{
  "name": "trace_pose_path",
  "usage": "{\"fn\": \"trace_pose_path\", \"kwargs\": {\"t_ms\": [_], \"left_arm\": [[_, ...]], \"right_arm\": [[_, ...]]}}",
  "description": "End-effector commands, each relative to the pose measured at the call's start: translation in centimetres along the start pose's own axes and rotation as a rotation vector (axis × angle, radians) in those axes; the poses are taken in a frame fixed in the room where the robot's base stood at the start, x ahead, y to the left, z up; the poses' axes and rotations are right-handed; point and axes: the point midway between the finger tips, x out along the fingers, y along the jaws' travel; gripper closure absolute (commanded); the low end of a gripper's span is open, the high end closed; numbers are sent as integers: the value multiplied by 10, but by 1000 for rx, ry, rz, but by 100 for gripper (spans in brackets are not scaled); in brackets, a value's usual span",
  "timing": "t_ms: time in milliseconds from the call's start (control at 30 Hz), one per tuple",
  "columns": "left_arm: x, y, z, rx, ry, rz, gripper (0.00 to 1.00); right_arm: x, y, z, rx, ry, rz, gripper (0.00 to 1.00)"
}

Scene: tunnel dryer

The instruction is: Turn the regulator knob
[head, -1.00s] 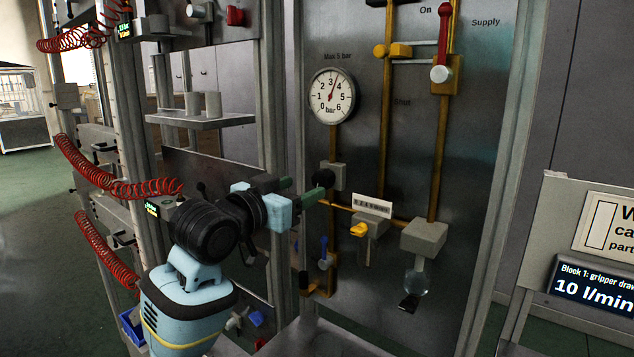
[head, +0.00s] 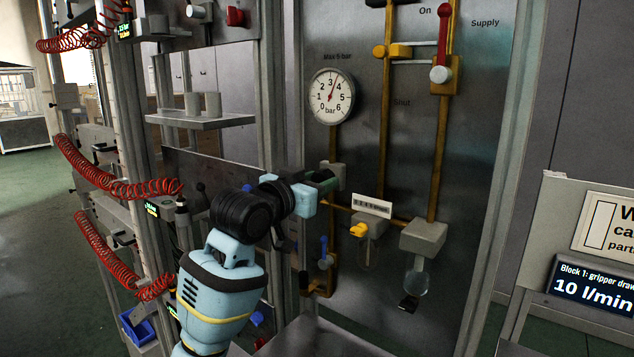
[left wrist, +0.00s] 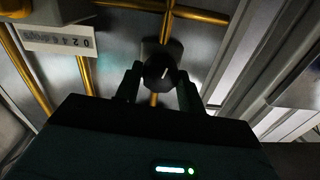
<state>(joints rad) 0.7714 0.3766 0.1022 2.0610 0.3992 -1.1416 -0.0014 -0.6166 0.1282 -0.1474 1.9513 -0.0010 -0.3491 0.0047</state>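The regulator knob (head: 323,176) is small, round and black, on a grey block of the pipe panel below the gauge. In the head view my left gripper (head: 320,186) reaches it from the left and partly hides it. In the left wrist view the knob (left wrist: 160,72) has a pale mark and sits between the two dark fingers of my left gripper (left wrist: 160,84). The fingers are apart, one on each side; I cannot tell whether they touch it. The round gauge (head: 332,96) has its needle between 3 and 4 bar. My right gripper is not in view.
A blue-handled valve (head: 324,250) is below. A red supply lever (head: 443,35) is upper right. A metal post (head: 286,120) and red coiled hoses (head: 100,175) are left.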

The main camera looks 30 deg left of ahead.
Motion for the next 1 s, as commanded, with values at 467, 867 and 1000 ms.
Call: {"fn": "trace_pose_path", "kwargs": {"t_ms": [467,867,1000], "left_arm": [[0,0,0,-36,-1,1,85],[0,0,0,-310,-7,1,85],[0,0,0,-445,-10,1,85]], "right_arm": [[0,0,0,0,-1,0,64],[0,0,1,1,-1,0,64],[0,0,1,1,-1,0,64]]}}
